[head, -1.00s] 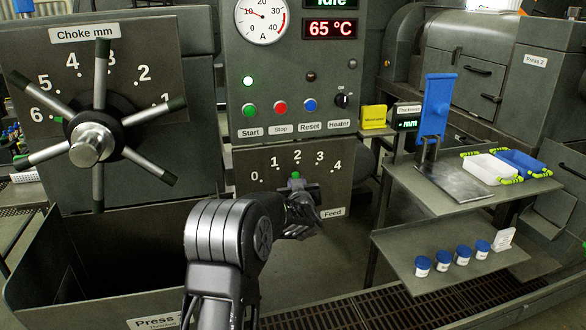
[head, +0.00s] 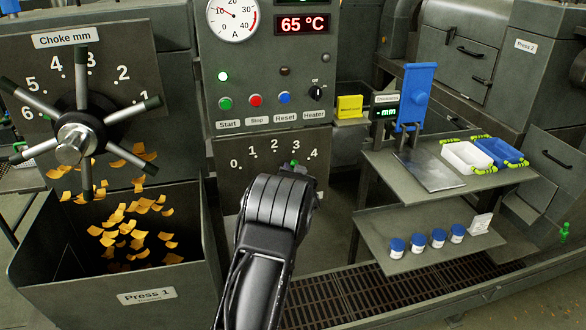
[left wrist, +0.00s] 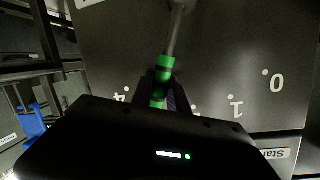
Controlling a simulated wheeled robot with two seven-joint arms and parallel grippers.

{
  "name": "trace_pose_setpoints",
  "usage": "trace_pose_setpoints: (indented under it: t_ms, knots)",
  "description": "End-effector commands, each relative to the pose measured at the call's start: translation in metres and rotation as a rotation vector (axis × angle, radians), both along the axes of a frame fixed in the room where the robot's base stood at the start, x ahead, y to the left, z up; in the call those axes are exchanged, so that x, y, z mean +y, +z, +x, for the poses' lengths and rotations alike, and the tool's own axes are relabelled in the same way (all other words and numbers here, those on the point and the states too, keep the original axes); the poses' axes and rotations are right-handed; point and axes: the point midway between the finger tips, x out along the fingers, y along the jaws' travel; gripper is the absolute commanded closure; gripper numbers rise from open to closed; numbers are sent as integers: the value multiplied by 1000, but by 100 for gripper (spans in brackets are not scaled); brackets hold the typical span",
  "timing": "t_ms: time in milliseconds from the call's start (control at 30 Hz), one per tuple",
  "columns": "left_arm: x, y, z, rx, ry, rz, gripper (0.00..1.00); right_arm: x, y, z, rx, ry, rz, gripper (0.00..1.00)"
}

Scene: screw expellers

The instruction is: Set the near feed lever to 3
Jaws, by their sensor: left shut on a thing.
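The near feed lever has a green tip (head: 294,163) that stands just below the 3 on the feed panel (head: 228,180), whose scale runs from 0 to 4. My left gripper (head: 291,170) is on the lever's end; my dark wrist and arm hide the lower lever and the Feed label. In the left wrist view, the fingers (left wrist: 161,92) are shut around the green handle (left wrist: 161,70) of the lever, whose grey rod runs up the picture. The 0, 1 and part of the 4 show there; the 2 and 3 are hidden. My right gripper is out of view.
The Choke handwheel (head: 76,140) stands left. Orange flakes (head: 135,225) fall into the Press 1 bin (head: 150,296) below it. Buttons and the Heater knob (head: 316,92) sit above the feed panel. A side table (head: 385,160) with trays and jars stands right.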

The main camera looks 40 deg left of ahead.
Motion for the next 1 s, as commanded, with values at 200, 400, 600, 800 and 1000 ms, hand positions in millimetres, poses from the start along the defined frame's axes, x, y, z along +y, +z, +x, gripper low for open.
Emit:
trace_pose_setpoints:
  t_ms: [200, 400, 600, 800, 1000]
  knots:
    - [-1, 0, 1, -1, -1, 0, 100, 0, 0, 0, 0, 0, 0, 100]
    - [0, 0, 0, -1, -1, 0, 64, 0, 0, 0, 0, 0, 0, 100]
    - [0, 0, 0, -1, 0, -1, 59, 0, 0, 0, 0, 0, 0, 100]
    - [-3, 0, -1, -1, 0, -2, 59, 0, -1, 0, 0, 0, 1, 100]
    - [-18, 5, -14, -3, -1, -3, 59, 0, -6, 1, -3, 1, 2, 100]
